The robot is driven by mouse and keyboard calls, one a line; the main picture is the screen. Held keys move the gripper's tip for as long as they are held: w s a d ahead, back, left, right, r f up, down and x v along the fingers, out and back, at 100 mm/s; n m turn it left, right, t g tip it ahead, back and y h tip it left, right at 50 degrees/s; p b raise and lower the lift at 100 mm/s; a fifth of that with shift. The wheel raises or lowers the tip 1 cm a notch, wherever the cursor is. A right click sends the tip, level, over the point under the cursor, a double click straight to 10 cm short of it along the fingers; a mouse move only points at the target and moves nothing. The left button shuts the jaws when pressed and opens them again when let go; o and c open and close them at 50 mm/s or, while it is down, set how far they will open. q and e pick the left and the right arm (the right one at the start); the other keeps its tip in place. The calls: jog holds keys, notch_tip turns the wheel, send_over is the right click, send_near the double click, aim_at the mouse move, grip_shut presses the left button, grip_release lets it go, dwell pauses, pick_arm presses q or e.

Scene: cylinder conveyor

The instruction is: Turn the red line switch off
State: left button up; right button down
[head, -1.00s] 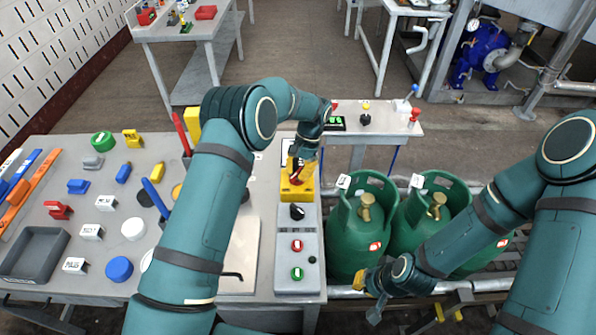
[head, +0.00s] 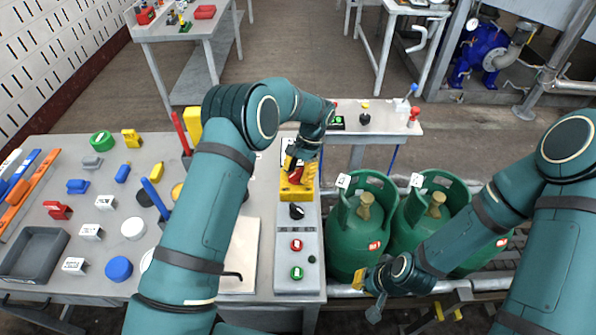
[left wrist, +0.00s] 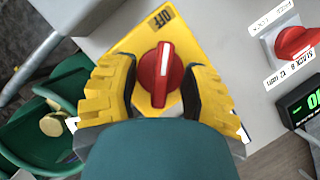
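The red line switch is a red knob (left wrist: 162,75) with a white mark, on a yellow plate (left wrist: 195,55) labelled OFF. In the left wrist view the white mark points toward the OFF label (left wrist: 162,17). My left gripper (left wrist: 158,90) is open, with one yellow finger on each side of the knob and a gap showing at both sides. In the head view my left gripper (head: 300,172) is over the yellow switch box (head: 297,194), and the red knob (head: 295,175) is partly hidden. My right gripper (head: 368,292) is low beside the green cylinders; its opening is unclear.
Below the switch on the grey panel (head: 285,255) are a black knob (head: 296,211), a red button (head: 296,245) and a green button (head: 296,272). Another red knob (left wrist: 296,42) and a green display (left wrist: 305,108) are nearby. Green gas cylinders (head: 362,225) stand to the right.

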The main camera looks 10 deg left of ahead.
pick_arm(q)
jog(key=shift+r, duration=0.1)
jog(key=v, duration=1.2)
jog(key=shift+s, duration=0.1)
dwell(0.3)
